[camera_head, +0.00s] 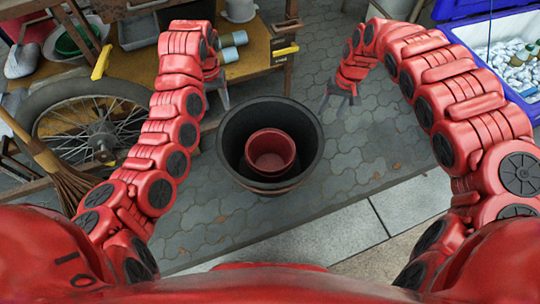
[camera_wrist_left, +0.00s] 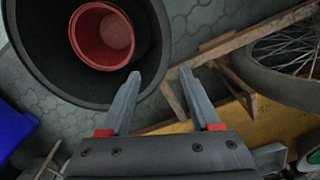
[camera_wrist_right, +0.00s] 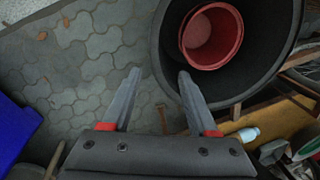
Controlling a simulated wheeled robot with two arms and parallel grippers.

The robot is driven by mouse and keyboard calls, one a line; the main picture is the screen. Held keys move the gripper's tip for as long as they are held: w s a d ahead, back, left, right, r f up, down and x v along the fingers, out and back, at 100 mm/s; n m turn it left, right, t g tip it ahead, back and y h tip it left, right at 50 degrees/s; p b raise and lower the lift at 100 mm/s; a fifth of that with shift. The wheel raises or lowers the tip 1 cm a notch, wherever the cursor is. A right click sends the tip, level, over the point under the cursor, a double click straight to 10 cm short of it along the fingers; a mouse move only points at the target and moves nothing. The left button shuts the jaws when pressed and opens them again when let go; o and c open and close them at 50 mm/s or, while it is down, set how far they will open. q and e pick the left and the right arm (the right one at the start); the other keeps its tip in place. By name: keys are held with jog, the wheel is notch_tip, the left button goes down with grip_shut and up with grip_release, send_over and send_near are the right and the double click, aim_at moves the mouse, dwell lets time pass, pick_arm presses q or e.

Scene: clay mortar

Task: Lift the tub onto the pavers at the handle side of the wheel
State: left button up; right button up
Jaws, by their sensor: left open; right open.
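The black tub (camera_head: 312,160) stands on the grey pavers, with a red pot (camera_head: 270,154) inside it. My left gripper (camera_head: 218,100) is open at the tub's upper left, close to its rim. My right gripper (camera_head: 340,108) is open just right of the tub, apart from the rim in the head view. In the left wrist view the tub (camera_wrist_left: 40,70) lies at the upper left, beyond one fingertip. In the right wrist view one finger overlaps the tub's rim (camera_wrist_right: 290,60); contact cannot be told. The wheel (camera_head: 88,125) leans at the left.
A wooden bench (camera_head: 250,60) with tins stands behind the tub. A straw broom (camera_head: 62,178) is at the left. A blue crate (camera_head: 518,95) of pale pieces is at the right. Open pavers (camera_head: 215,215) lie in front of the tub and to its right.

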aim_at(223, 132)
pick_arm(q)
notch_tip(223, 132, down, 14)
jog(key=shift+f, duration=0.1)
pick_arm(e)
jog(key=f, duration=0.4)
jog(key=a+f, duration=0.1)
jog(key=f, duration=0.4)
jog(key=a+f, duration=0.1)
jog(key=f, duration=0.4)
jog(key=shift+a, duration=0.15)
pick_arm(q)
jog(key=shift+s+f, duration=0.1)
jog(key=shift+f, duration=0.6)
pick_arm(e)
jog(key=shift+f, duration=0.6)
pick_arm(q)
jog(key=shift+f, duration=0.2)
pick_arm(e)
jog(key=shift+f, duration=0.25)
pick_arm(q)
grip_shut()
pick_arm(e)
grip_shut()
jog(key=shift+r, duration=0.1)
